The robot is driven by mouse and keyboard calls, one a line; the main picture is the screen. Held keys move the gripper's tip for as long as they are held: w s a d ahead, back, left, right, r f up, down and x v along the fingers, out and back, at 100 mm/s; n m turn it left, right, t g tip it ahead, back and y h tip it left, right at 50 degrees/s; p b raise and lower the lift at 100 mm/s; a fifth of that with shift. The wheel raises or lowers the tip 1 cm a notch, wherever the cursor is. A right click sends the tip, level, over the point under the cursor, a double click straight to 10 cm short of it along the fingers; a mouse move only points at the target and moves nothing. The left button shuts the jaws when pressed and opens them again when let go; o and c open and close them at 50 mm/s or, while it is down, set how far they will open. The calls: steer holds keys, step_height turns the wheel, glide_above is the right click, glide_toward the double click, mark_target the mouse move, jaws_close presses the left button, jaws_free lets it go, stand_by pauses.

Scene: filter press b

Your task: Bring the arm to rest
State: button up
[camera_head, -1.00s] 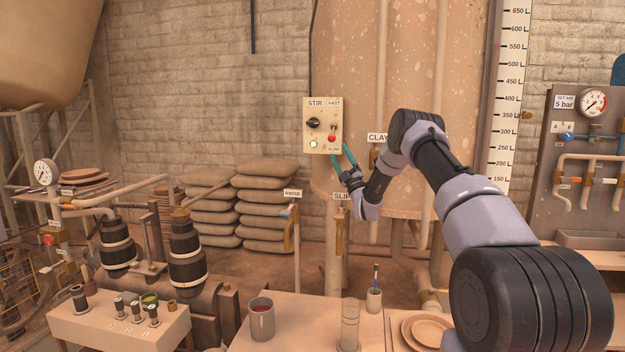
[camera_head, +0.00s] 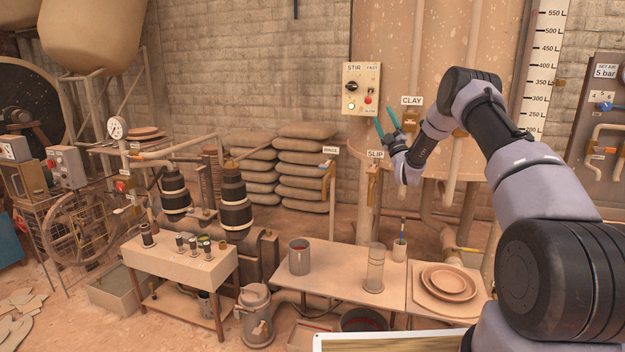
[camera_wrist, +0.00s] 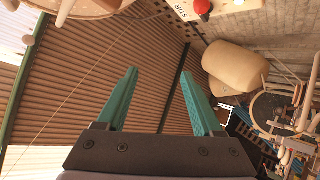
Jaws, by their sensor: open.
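My gripper (camera_head: 386,121) is raised in front of the tank, just below and right of the STIR control box (camera_head: 361,88). Its two teal fingers are apart with nothing between them. In the wrist view the open fingers (camera_wrist: 158,95) point up toward corrugated cladding. Part of the STIR box with its red button (camera_wrist: 203,7) shows at the top of that view. In the head view my gripper looks apart from the box, though the exact gap is hard to tell. My arm reaches in from the right.
The CLAY sign (camera_head: 411,101) and SLIP sign (camera_head: 375,154) are close to my gripper. Stacked sacks (camera_head: 305,170) stand by the wall.

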step_height(320, 180, up, 15)
steer(key=s+d+m+g+h, duration=0.1)
steer(key=d+m+g+h, duration=0.1)
steer(key=m+h, duration=0.6)
steer(key=s+r+m+g+h, duration=0.2)
steer(key=s+r+m+g, duration=0.3)
steer(key=s, duration=0.5)
steer(key=s+a+f+m+g, duration=0.1)
steer(key=s+f+m+g, duration=0.2)
steer(key=s, duration=1.2)
steer(key=s+a+f+m+g+y, duration=0.1)
steer(key=s+f+m+g, duration=0.2)
steer(key=s, duration=1.3)
steer(key=s+a+f+m+g+y, duration=0.1)
steer(key=s+f+m+g, duration=0.2)
steer(key=s, duration=1.2)
steer(key=shift+s+a+f+g, duration=0.15)
steer(key=shift+s+f+g, duration=0.05)
steer(key=shift+f+g, duration=0.7)
